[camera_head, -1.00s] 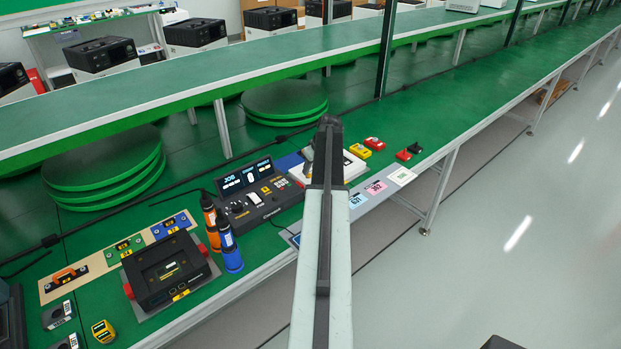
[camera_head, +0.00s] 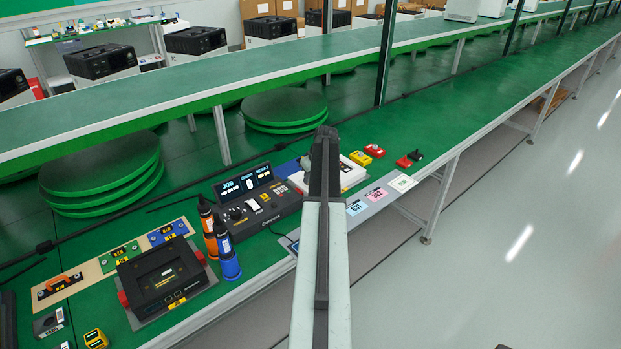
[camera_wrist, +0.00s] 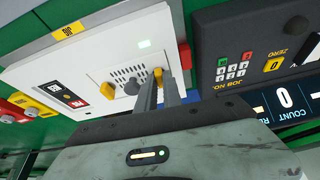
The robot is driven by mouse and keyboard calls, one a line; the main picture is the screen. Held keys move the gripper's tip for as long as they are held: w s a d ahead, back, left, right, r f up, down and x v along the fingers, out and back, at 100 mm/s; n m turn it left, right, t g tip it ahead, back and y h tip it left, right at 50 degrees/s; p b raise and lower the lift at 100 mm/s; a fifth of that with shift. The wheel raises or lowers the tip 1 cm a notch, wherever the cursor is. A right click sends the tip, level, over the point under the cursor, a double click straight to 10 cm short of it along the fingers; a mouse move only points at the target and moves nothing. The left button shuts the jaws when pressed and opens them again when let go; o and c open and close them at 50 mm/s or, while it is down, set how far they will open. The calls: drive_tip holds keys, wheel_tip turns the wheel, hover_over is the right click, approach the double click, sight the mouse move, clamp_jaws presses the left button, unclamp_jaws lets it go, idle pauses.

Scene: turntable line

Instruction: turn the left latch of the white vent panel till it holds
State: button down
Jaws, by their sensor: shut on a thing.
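The white vent panel (camera_wrist: 105,62) fills the upper left of the wrist view, with a slotted vent (camera_wrist: 130,72) on it. My gripper (camera_wrist: 157,82) is at the panel, shut on a yellow latch (camera_wrist: 158,74) just right of the vent in the wrist picture. A second yellow latch (camera_wrist: 108,89) and a dark grey knob (camera_wrist: 131,88) sit left of my fingers. The fingers hide part of the held latch, so its exact angle is unclear. In the head view the white unit (camera_head: 352,174) shows partly behind my arm, which hides the latches and most of the gripper.
A black console (camera_head: 258,207) stands close beside the white unit. Orange (camera_head: 208,226) and blue (camera_head: 228,252) bottles stand near it. Red and yellow blocks (camera_head: 374,151) lie beyond the unit.

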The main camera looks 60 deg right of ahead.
drive_tip(key=m, duration=0.1)
drive_tip(key=m+h, duration=0.1)
drive_tip(key=m, duration=0.2)
drive_tip(key=shift+w+a+m+g+h, duration=0.1)
drive_tip(key=shift+a+m+g+h, duration=0.2)
drive_tip(key=shift+g, duration=0.1)
drive_tip(key=shift+w+m+g+h, duration=0.1)
drive_tip(key=shift+m+g+h, duration=0.2)
drive_tip(key=shift+m, duration=0.8)
drive_tip(key=shift+w+m+g+h, duration=0.15)
drive_tip(key=shift+m+g, duration=0.25)
drive_tip(key=shift+m, duration=0.7)
drive_tip(key=shift+s, duration=0.1)
drive_tip(key=c, duration=1.5)
unclamp_jaws()
drive_tip(key=p+v, duration=0.7)
drive_tip(key=v, duration=0.1)
